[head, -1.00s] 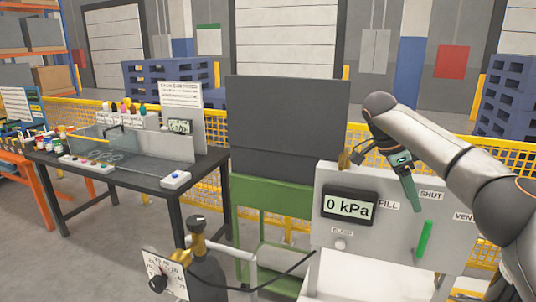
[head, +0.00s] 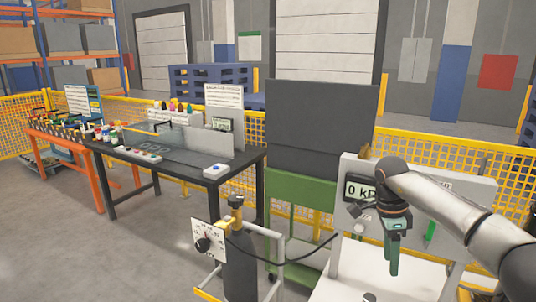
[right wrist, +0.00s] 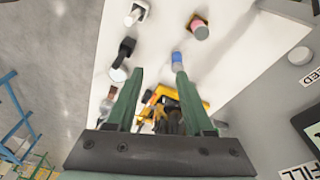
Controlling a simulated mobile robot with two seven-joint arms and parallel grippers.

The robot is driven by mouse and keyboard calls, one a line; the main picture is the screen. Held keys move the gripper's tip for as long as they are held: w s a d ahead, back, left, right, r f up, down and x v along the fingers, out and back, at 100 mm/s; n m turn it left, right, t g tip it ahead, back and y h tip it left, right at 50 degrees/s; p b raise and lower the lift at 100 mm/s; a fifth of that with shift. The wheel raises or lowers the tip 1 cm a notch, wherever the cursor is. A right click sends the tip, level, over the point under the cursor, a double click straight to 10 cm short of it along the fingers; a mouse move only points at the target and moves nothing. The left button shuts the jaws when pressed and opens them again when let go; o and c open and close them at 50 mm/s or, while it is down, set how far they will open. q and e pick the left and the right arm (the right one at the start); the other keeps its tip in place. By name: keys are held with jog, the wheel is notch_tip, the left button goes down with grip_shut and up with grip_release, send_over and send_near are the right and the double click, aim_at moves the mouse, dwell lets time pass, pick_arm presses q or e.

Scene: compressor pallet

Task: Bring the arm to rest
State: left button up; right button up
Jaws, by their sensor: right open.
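My right arm (head: 455,215) comes in from the right in the head view. Its green-fingered gripper (head: 393,268) points down in front of the grey panel, over the white surface below it. In the right wrist view the two green fingers (right wrist: 160,76) are apart with nothing held between them. Beyond the fingers lie small fittings on the white surface. My left gripper is not in view.
The grey panel (head: 470,192) carries a kPa display (head: 358,189), partly hidden by my arm, and a green lever (head: 431,232). A dark gas cylinder (head: 240,262) with a gauge plate (head: 208,241) stands left of it. A black workbench (head: 180,170) stands further left.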

jog(key=s+a+f+y, duration=0.35)
jog(key=a+f, duration=0.25)
jog(key=a, duration=0.5)
jog(key=s+a+f+y, duration=0.3)
jog(key=a+f+y, duration=0.3)
jog(key=a, duration=0.5)
jog(key=s+a+r+m+t+y, duration=0.1)
jog(key=s+a+m+t+y, duration=0.15)
jog(key=a+m+y, duration=0.35)
jog(key=s+a+r+m+t+y, duration=0.15)
jog(key=s+a+m+y, duration=0.25)
jog(key=a+m, duration=0.4)
jog(key=d+f+m+t+h, duration=0.35)
jog(key=d+m+t, duration=0.2)
jog(key=m, duration=0.55)
jog(key=d+f+m+t+h, duration=0.3)
jog(key=d+m+t+h, duration=0.3)
jog(key=m, duration=0.5)
jog(key=s+d+f+m+g+h, duration=0.2)
jog(key=s+d+f+m+h, duration=0.1)
jog(key=s+d+f+m, duration=0.2)
jog(key=s+d+f+m+g+h, duration=0.3)
jog(key=s+d+f+m, duration=0.3)
jog(key=s+f+m, duration=0.3)
jog(key=s, duration=0.3)
jog(key=shift+s+d+f, duration=0.15)
jog(key=shift+d, duration=0.1)
